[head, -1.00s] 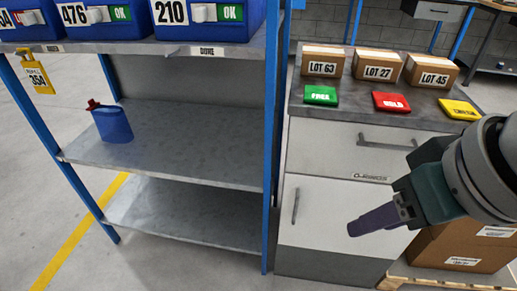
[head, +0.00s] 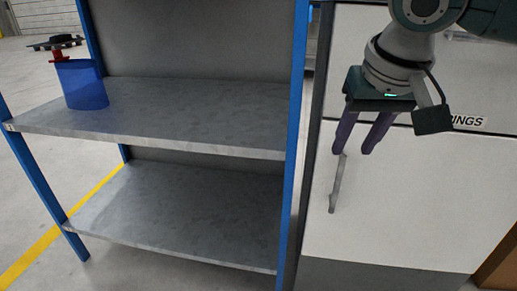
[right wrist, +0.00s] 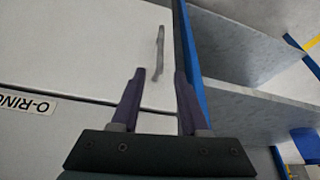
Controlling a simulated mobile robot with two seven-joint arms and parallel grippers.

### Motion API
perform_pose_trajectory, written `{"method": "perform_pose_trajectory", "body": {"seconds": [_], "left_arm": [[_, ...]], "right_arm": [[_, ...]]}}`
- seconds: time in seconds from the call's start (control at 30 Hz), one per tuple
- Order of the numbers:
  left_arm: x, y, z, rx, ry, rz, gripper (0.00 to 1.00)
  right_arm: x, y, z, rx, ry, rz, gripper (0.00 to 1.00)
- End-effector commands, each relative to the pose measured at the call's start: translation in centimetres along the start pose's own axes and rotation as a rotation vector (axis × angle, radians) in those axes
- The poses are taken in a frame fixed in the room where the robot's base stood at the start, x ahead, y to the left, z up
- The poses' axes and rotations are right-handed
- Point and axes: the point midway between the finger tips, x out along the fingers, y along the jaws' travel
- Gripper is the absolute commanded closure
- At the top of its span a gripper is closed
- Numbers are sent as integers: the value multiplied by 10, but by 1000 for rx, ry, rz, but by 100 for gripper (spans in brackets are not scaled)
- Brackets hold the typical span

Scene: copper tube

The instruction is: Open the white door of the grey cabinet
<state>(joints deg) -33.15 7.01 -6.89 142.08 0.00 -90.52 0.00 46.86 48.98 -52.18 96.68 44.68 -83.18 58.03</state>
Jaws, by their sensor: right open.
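The white door (head: 400,210) of the grey cabinet fills the lower right of the head view. Its upright grey bar handle (head: 336,185) is near the door's left edge; the same handle (right wrist: 159,52) shows in the right wrist view, beyond the fingers. My right gripper (head: 352,153) is open and empty, fingers pointing down at the upper end of the handle. In the right wrist view the handle lies between the lines of the two fingertips (right wrist: 160,74). I cannot tell whether a finger touches it. The door looks shut. My left gripper is out of view.
A grey shelf unit with blue posts (head: 294,140) stands close along the left of the cabinet. A blue container (head: 82,84) sits on its upper visible shelf. A white drawer front with a label (head: 470,121) is above the door. Floor shows at the left.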

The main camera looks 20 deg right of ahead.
Motion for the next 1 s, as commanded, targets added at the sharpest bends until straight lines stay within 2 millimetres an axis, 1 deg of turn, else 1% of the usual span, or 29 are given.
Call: {"method": "perform_pose_trajectory", "body": {"seconds": [0.03,0.2,0.3,0.43,0.6,0.83,0.87,1.0], "left_arm": [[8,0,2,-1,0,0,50],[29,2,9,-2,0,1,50],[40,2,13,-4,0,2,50],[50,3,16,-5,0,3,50],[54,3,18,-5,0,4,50],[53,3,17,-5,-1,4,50],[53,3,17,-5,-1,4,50],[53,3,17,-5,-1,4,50]], "right_arm": [[11,0,2,1,-1,1,55],[46,0,3,-1,-1,1,55],[64,-1,3,-2,0,0,55],[81,-1,2,-4,0,0,55],[89,-1,1,-4,0,-1,55],[89,-1,1,-5,0,-1,55],[89,-1,1,-5,0,-1,56],[89,-1,1,-5,0,-1,72]]}}
